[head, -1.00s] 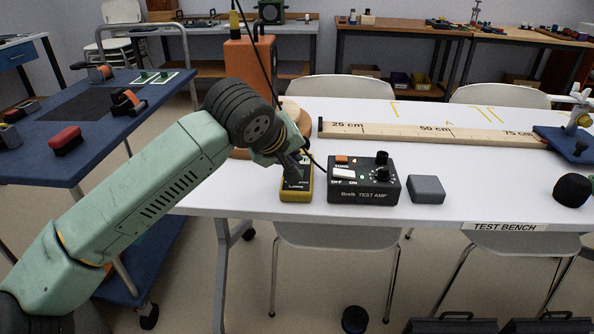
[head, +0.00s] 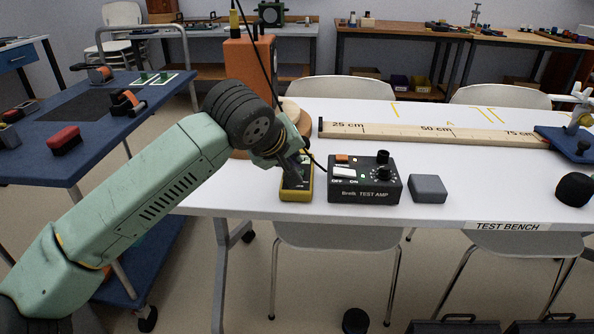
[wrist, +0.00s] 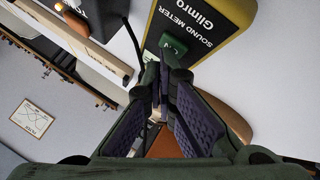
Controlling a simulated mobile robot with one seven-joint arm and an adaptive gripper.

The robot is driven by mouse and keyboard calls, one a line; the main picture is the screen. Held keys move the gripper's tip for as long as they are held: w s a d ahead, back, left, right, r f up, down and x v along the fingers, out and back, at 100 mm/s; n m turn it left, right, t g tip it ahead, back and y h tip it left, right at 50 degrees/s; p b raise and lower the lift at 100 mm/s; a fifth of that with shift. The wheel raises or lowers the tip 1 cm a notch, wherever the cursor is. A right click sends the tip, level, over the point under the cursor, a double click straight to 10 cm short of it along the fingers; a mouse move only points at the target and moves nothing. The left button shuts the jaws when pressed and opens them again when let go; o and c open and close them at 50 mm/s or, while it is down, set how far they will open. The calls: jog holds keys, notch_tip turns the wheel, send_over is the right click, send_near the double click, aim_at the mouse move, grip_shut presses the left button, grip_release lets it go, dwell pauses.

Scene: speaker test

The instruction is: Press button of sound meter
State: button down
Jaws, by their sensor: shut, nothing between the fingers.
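The sound meter (head: 297,195) is a yellow-edged, dark-faced handheld unit lying near the front edge of the white bench. In the wrist view its labelled face (wrist: 203,30) fills the top, with a green button (wrist: 173,45) at its near end. My gripper (head: 301,184) is shut and empty, pointing down over the meter's face and hiding part of it. In the wrist view the fingertips (wrist: 164,74) are close to the green button. I cannot tell whether they touch it.
The black test amp (head: 365,190) stands just right of the meter, with a grey block (head: 428,189) beyond it. The orange box (head: 248,70) with a cable stands behind my wrist. A wooden ruler (head: 432,131) lies farther back. A blue cart (head: 95,110) is at the left.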

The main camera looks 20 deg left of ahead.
jog(key=shift+r+p, duration=0.35)
jog(key=shift+r, duration=0.55)
notch_tip(320, 180, up, 6)
jog(key=p, duration=0.3)
dwell(0.3)
